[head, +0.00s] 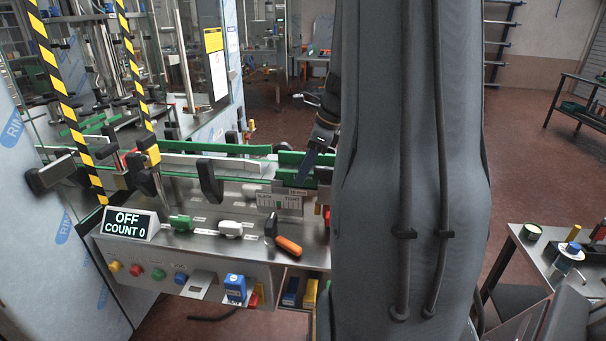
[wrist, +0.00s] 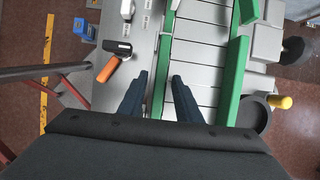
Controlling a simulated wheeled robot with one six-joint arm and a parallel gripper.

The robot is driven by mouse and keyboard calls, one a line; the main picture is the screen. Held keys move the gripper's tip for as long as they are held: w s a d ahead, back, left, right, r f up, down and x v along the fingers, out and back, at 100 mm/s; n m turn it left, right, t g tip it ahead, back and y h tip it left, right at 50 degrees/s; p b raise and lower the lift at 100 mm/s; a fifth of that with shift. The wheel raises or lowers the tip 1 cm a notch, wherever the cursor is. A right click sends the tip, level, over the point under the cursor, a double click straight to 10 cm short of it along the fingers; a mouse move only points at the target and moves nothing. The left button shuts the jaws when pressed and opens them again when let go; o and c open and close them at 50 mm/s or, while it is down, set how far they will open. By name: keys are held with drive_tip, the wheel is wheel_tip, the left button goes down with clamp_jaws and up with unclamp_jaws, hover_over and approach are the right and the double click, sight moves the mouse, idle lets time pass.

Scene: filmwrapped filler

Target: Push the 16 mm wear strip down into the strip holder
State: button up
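My gripper (wrist: 158,88) is seen from above in the wrist view, its two dark blue fingers well apart over the conveyor edge. A thin green strip (wrist: 166,45) runs lengthwise along that edge and passes below the gap between the fingers. I see nothing held. In the head view one blue finger (head: 308,166) shows beside the green guide (head: 290,158), and my arm hides the rest. A small "16 mm" label (head: 297,191) sits just below there. I cannot tell which part is the strip holder, or how deep the strip sits.
White conveyor plates (wrist: 200,52) lie beside a taller green rail (wrist: 234,80). A dark round cup (wrist: 250,120) stands at right. The display (head: 131,224) reads OFF, COUNT 0.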

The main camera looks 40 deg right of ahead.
drive_tip(key=b+v, duration=0.2)
drive_tip(key=v, duration=0.9)
drive_tip(key=a+f+n+g+h, duration=0.1)
drive_tip(key=a+f+n, duration=0.45)
drive_tip(key=a, duration=0.25)
drive_tip(key=a+f+n+g, duration=0.1)
drive_tip(key=a+f+n, duration=0.3)
drive_tip(key=a+n, duration=0.35)
drive_tip(key=s+a+f+n+h, duration=0.1)
drive_tip(key=s+a+f+n, duration=0.2)
drive_tip(key=a+n, duration=0.4)
drive_tip(key=s+a+f+n, duration=0.2)
drive_tip(key=a+f+n, duration=0.3)
drive_tip(key=a+n, duration=0.3)
drive_tip(key=shift+s+a+f+h, duration=0.25)
drive_tip(key=shift+s+f+h, duration=0.05)
drive_tip(key=shift+s+h, duration=0.1)
wheel_tip(320, 180, down, 2)
drive_tip(key=shift+f+b, duration=0.15)
drive_tip(key=shift+b, duration=0.85)
drive_tip(key=shift+d, duration=0.1)
